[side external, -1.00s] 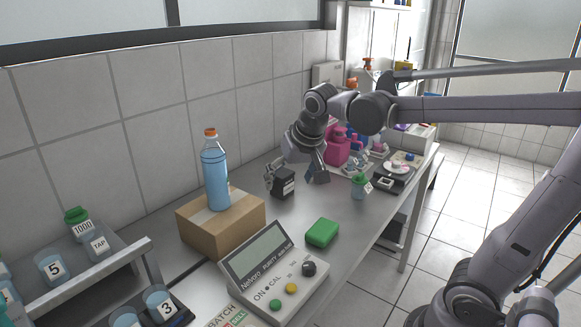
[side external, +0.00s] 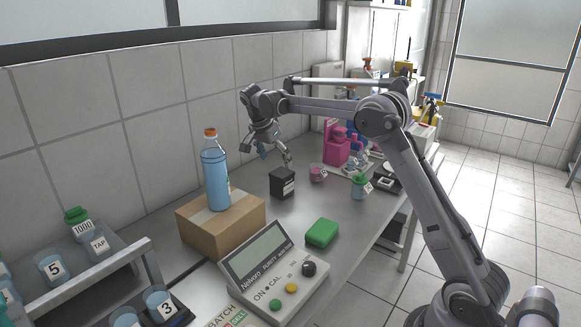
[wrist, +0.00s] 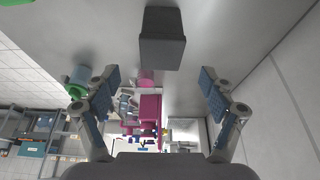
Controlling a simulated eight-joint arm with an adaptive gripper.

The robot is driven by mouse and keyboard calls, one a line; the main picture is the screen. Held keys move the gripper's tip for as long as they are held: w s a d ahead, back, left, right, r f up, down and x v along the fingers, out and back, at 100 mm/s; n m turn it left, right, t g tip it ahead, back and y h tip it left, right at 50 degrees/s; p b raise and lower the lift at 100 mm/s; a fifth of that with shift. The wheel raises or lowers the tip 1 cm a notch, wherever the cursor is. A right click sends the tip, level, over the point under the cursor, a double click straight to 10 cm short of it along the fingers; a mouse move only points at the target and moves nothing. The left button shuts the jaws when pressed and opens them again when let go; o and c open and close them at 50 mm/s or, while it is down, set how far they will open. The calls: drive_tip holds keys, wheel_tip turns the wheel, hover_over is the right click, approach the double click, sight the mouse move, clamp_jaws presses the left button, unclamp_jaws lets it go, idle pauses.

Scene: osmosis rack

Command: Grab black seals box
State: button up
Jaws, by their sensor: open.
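The black seals box (side external: 282,183) is a small dark box with a white label. It stands upright on the metal bench, to the right of the cardboard box. In the wrist view the black box (wrist: 162,40) shows at the top middle, beyond the fingertips. My gripper (side external: 268,152) is open and empty, above and behind the box near the tiled wall, apart from it. In the wrist view the two fingers of my gripper (wrist: 160,88) are spread wide with nothing between them.
A cardboard box (side external: 222,222) carries a tall blue bottle (side external: 215,172) left of the black box. A green block (side external: 322,233) and purity meter (side external: 272,275) lie in front. A small pink cup (side external: 318,173) and green-capped jar (side external: 361,187) stand right. The wall is close behind.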

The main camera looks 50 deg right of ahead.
sight(285, 180)
drive_tip(key=shift+w+d+f+m, duration=0.15)
drive_tip(key=shift+d+f+m, duration=0.2)
drive_tip(key=shift+f, duration=0.2)
drive_tip(key=shift+x, duration=5.1)
drive_tip(key=shift+d+r, duration=0.1)
drive_tip(key=shift+d, duration=0.1)
drive_tip(key=c, duration=1.4)
